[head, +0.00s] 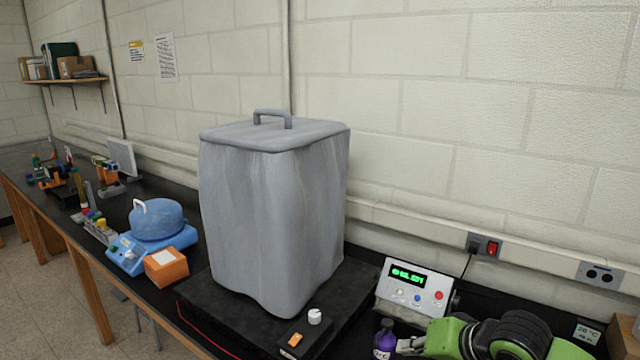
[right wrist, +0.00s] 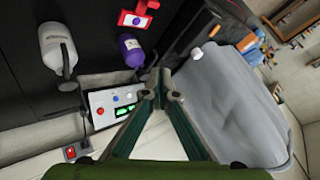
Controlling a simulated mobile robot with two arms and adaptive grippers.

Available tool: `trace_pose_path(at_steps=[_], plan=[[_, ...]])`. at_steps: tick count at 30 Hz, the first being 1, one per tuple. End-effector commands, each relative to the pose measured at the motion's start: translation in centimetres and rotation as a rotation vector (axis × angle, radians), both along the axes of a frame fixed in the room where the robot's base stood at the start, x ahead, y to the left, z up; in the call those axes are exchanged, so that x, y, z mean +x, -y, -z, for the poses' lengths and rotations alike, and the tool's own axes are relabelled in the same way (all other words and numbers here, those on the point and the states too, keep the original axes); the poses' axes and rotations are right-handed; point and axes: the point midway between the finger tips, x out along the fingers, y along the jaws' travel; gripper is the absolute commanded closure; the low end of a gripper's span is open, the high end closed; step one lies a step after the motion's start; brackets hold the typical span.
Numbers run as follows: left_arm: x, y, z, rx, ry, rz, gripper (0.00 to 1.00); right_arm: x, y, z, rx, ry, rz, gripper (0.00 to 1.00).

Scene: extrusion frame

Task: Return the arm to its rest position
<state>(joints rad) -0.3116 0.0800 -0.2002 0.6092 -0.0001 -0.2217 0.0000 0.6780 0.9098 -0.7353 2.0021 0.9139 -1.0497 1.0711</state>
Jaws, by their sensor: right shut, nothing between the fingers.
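My right arm is green and black and comes in at the lower right of the head view. Its gripper (head: 410,345) is low at the bottom edge, near the purple bottle (head: 385,340) and in front of the control box with a green display (head: 412,287). In the right wrist view the right gripper (right wrist: 164,84) has its two fingers brought together at the tips, with nothing held. The purple bottle also shows there (right wrist: 130,50), beyond the fingertips, and so does the control box (right wrist: 108,108). My left gripper is not in view.
A large grey covered box (head: 270,220) stands on a black base (head: 205,302) left of the arm. A blue device (head: 155,220) and an orange box (head: 166,267) are farther left. In the right wrist view a white bottle (right wrist: 58,50) and a red item (right wrist: 133,19) stand nearby.

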Motion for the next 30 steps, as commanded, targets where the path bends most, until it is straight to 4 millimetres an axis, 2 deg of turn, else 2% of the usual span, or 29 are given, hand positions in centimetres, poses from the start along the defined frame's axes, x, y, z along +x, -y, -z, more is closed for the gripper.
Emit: trace_pose_path(at_steps=[1, 5, 11, 17, 20, 24, 30], plan=[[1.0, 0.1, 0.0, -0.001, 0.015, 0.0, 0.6, -0.5, -0.7, 0.6, -0.005, -0.002, -0.019, 1.0], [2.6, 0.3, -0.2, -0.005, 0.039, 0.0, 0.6, -1.5, -1.7, 1.8, -0.03, 0.001, -0.056, 1.0], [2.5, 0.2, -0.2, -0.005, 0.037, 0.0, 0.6, -3.5, -3.4, 3.8, -0.073, 0.011, -0.124, 1.0], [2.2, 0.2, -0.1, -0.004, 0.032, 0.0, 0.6, -6.4, -5.3, 6.3, -0.127, 0.024, -0.201, 1.0], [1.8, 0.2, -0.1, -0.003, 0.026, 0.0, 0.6, -8.4, -6.2, 7.9, -0.161, 0.032, -0.241, 1.0], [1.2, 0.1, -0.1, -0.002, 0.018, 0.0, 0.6, -12.4, -6.7, 10.5, -0.23, 0.031, -0.286, 1.0], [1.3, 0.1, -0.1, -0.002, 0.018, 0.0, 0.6, -18.7, -4.4, 14.0, -0.357, -0.032, -0.298, 1.0]])
